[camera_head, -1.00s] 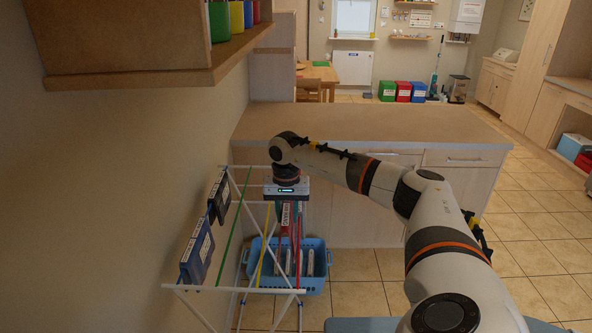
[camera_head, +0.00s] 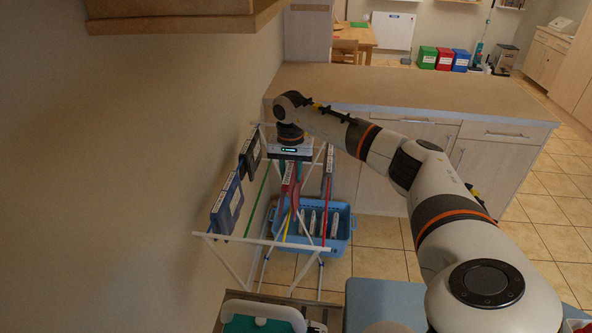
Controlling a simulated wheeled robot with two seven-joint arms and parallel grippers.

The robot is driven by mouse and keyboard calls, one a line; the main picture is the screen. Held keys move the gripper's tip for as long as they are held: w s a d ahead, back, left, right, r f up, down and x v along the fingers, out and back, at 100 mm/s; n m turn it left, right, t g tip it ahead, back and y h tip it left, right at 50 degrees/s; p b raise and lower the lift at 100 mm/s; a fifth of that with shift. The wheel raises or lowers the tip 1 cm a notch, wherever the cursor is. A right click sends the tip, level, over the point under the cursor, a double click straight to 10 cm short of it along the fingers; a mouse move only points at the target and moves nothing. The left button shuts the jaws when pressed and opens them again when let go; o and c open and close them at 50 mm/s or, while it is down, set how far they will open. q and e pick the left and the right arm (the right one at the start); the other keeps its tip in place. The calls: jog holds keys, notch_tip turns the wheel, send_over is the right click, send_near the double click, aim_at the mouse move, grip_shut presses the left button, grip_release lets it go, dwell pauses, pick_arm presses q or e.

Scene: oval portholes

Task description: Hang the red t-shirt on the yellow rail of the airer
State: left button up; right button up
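The white airer (camera_head: 262,241) stands against the wall on the left, with green, yellow and red rails. The red t-shirt (camera_head: 290,186) shows as a narrow, edge-on strip of red cloth with a pale label, hanging above and in line with the yellow rail (camera_head: 286,226). My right gripper (camera_head: 290,166) points down directly above the red cloth, at its top edge. The gripper body hides the contact, so I cannot tell whether its fingers are closed on the cloth or apart. My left gripper is not in view.
Dark blue labelled cloths (camera_head: 227,205) hang on the airer's wall side. A blue basket (camera_head: 343,233) with pale-edged items stands on the floor beneath. A wooden counter (camera_head: 420,90) lies behind. A wooden shelf (camera_head: 180,18) overhangs at upper left. Open tiled floor is at right.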

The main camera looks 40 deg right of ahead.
jog(key=shift+f+b, duration=3.95)
jog(key=shift+f, duration=2.1)
jog(key=o, duration=1.2)
notch_tip(320, 180, up, 12)
jog(key=shift+r+b, duration=0.1)
jog(key=shift+b, duration=0.6)
